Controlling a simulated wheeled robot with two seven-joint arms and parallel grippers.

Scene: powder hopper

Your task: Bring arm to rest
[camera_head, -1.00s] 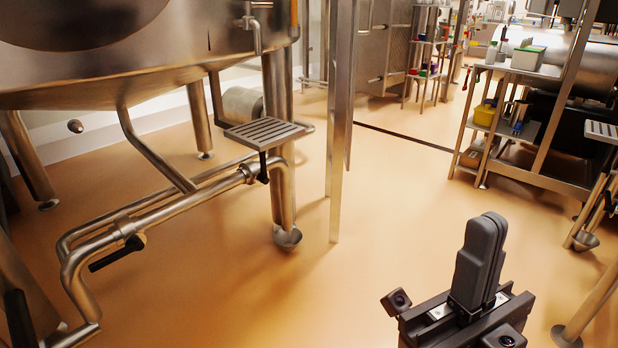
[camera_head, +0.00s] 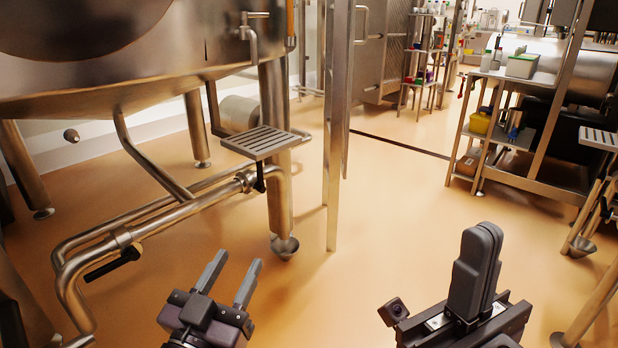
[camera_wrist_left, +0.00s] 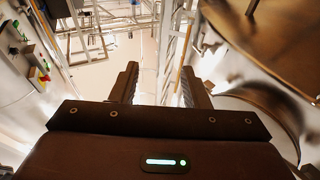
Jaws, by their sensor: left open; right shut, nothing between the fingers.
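My left gripper (camera_head: 231,276) is at the bottom of the head view, left of the middle. Its two grey fingers stand apart and nothing is between them. The left wrist view also shows its two dark fingers (camera_wrist_left: 159,84) apart and empty. My right gripper (camera_head: 478,250) is at the lower right of the head view. Its fingers are pressed together, pointing up, with nothing held. Both grippers appear over the open tan floor.
A large steel vessel (camera_head: 120,75) on legs fills the upper left, with pipes (camera_head: 150,228) below it. A slatted step (camera_head: 262,142) and a steel upright (camera_head: 337,130) stand near the middle. A shelf rack (camera_head: 520,130) is at the right. The central floor (camera_head: 390,200) is clear.

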